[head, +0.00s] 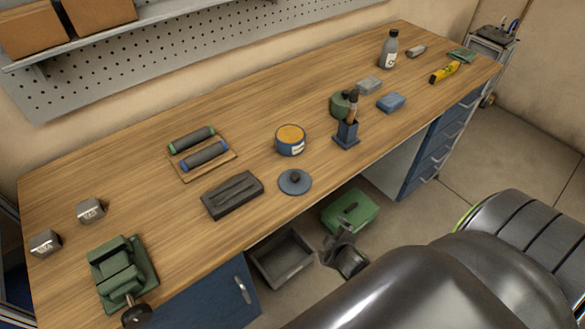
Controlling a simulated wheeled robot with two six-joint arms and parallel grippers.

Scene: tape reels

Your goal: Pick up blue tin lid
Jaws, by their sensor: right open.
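The blue tin lid (288,188), a flat blue disc with a dark knob on top, lies on the wooden bench near its front edge. The open blue tin (290,149), with a pale label and orange-yellow contents, stands just behind it. My right gripper (340,238) shows small and dark in front of the bench's front edge, below and to the right of the lid. It is open, apart from the lid, and nothing shows between its fingers. My left gripper is not in view.
A dark grey block (232,195) lies left of the lid. A blue holder (346,135) with an upright handled tool stands to its right. A tray (208,167) with two rollers lies behind the block. A green box (350,210) and a grey bin (283,258) sit below the bench.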

